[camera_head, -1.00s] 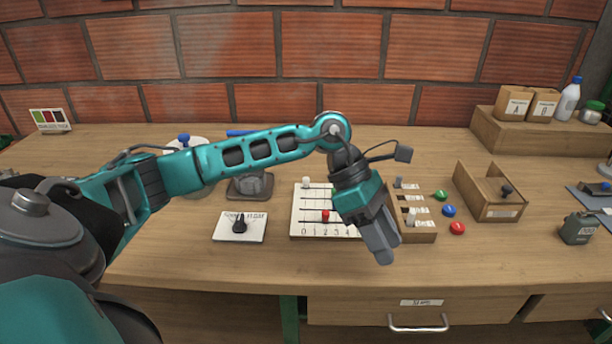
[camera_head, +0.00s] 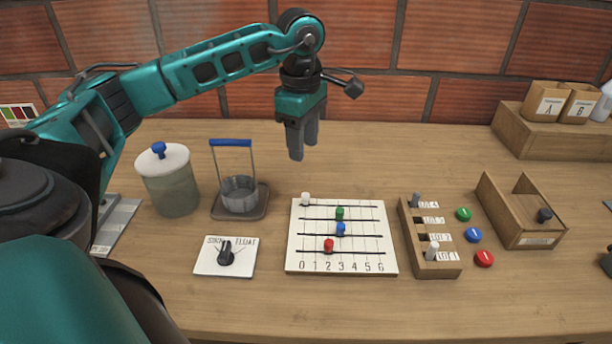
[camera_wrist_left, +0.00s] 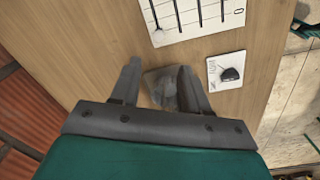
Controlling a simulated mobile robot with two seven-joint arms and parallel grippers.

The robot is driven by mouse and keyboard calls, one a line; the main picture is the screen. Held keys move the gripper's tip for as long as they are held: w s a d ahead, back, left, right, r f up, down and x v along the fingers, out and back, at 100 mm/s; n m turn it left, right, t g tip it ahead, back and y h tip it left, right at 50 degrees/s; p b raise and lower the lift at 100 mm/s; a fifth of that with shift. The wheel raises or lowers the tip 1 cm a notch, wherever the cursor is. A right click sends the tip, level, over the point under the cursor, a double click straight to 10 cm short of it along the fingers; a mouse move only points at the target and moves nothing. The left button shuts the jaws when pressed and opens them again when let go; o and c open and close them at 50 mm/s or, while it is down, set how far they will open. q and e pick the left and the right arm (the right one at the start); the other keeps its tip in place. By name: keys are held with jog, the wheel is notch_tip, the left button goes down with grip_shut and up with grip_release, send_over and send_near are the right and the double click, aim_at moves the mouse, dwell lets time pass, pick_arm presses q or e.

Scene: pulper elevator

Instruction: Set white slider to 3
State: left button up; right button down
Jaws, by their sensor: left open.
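The white slider (camera_head: 305,199) sits at the left end of the top track on the white slider board (camera_head: 345,261), above the 0 of its 0 to 6 scale. On lower tracks are a green slider (camera_head: 340,213), a blue slider (camera_head: 340,229) and a red slider (camera_head: 328,245). My left gripper (camera_head: 303,148) is open and points down, above and behind the board, clear of the white slider.
A dial card (camera_head: 210,262) lies left of the board. A blue-handled basket (camera_head: 239,195) and a lidded jar (camera_head: 172,185) stand behind it. Right of the board are a slotted wooden block (camera_head: 415,254), coloured buttons (camera_head: 473,235) and a wooden box (camera_head: 518,229).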

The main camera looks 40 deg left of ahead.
aim_at(305, 195)
pick_arm(q)
jog(key=f, duration=0.8)
jog(key=f+b, duration=0.1)
jog(key=f, duration=0.3)
jog(key=shift+w+a+f, duration=0.1)
jog(key=shift+w+f, duration=0.25)
jog(key=shift+f, duration=0.05)
grip_shut()
